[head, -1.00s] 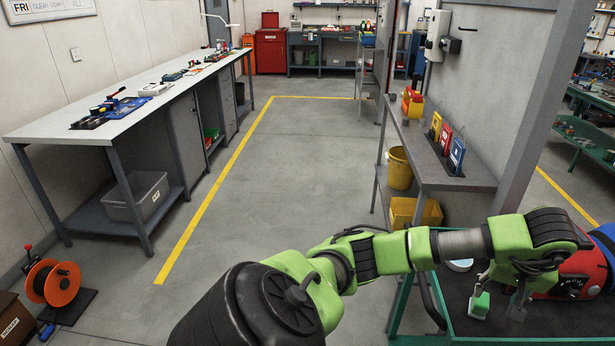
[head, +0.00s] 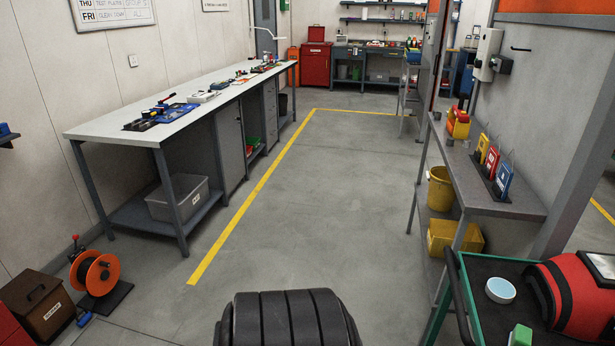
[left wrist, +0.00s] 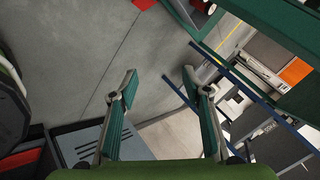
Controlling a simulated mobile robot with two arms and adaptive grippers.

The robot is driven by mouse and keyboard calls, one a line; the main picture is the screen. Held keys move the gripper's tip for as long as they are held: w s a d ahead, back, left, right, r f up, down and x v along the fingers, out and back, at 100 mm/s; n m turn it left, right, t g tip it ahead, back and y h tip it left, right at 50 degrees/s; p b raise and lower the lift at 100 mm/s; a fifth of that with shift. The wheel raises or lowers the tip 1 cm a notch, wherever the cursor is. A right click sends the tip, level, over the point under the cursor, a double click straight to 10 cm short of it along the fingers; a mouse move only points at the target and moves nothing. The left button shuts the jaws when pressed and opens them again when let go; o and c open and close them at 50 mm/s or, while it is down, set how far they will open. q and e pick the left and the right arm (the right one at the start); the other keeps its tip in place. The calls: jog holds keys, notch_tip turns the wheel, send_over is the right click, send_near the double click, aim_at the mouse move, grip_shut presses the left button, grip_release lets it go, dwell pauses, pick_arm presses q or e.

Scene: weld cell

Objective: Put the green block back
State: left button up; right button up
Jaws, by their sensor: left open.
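The green block (head: 521,337) sits on the dark top of a green-rimmed cart (head: 485,263) at the lower right of the head view, partly cut off by the bottom edge. My right gripper is in neither view.
A round white-and-blue tin (head: 500,290) and a red welding machine (head: 572,302) share the cart. A grey shelf (head: 470,190) with yellow, red and blue cases stands behind it. A long workbench (head: 180,120) is at left. The floor between is clear.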

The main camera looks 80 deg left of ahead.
pick_arm(q)
jog(key=s+f+n+g, duration=0.2)
jog(key=s+f+n, duration=0.1)
jog(key=s, duration=0.8)
jog(key=s+f+n+g+y, duration=0.1)
jog(key=s+f+n+g, duration=0.2)
jog(key=s, duration=0.8)
jog(key=s+a+f+n+g+y, duration=0.1)
jog(key=s+f+n+g, duration=0.2)
jog(key=s, duration=0.7)
notch_tip(320, 180, down, 3)
jog(key=shift+s+f+n, duration=0.15)
jog(key=shift+s+n, duration=0.25)
jog(key=shift+n, duration=0.8)
jog(key=shift+a, duration=0.1)
